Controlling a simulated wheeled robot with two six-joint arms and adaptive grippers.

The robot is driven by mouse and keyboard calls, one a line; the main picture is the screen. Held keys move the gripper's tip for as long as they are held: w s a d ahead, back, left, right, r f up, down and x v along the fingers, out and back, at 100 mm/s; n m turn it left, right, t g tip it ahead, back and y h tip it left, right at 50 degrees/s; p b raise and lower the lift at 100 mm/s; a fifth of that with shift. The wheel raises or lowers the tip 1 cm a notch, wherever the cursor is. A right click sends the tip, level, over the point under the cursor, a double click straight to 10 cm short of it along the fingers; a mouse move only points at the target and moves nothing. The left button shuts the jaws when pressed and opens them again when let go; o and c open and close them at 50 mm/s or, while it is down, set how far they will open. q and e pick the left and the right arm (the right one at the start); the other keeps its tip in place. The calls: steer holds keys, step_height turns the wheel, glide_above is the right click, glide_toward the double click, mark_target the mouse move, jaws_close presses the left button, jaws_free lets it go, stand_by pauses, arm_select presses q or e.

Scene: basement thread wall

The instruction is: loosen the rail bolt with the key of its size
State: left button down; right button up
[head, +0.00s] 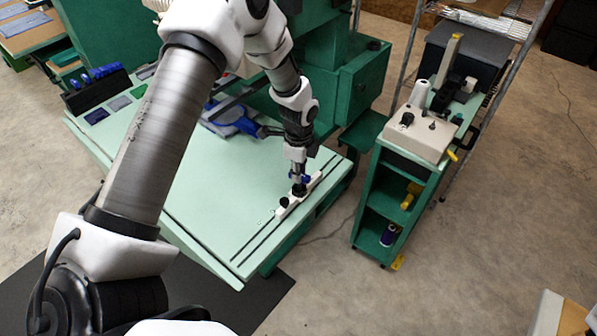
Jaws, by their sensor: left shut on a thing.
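My left gripper (298,177) points down over the front right part of the pale green table and is shut on a blue-handled key (306,178). The key is mostly hidden by the fingers. Its lower end is at a dark part on the white rail piece (312,184); I cannot tell whether it is seated on a bolt there. A black knob (283,202) stands at the near end of the rail piece. Several more blue-handled keys (97,74) stand in a dark rack at the back left. My right gripper is not in view.
The pale green table (205,210) has dark slots along its right edge and a clear middle. A blue object (234,122) lies at its back. Small coloured pads (97,116) lie at the left. A green cart (374,200) with a beige machine stands to the right, across a floor gap.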

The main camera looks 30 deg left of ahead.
arm_select(q)
steer(key=n+b, duration=0.1)
steer(key=n, duration=0.3)
steer(key=shift+f+b, duration=0.1)
steer(key=shift+b, duration=0.2)
steer(key=shift+r+n+p, duration=0.35)
steer(key=shift+n+p, duration=0.2)
steer(key=shift+n, duration=0.25)
steer(key=n+p, duration=0.2)
steer(key=n, duration=0.1)
steer(key=shift+w+n, duration=0.15)
steer(key=shift+n, duration=0.25)
steer(key=n+p, duration=0.5)
steer(key=n, duration=0.1)
steer(key=shift+d+n, duration=0.1)
steer(key=shift+n, duration=0.3)
steer(key=c, duration=1)
jaws_free()
steer(key=shift+f, duration=0.15)
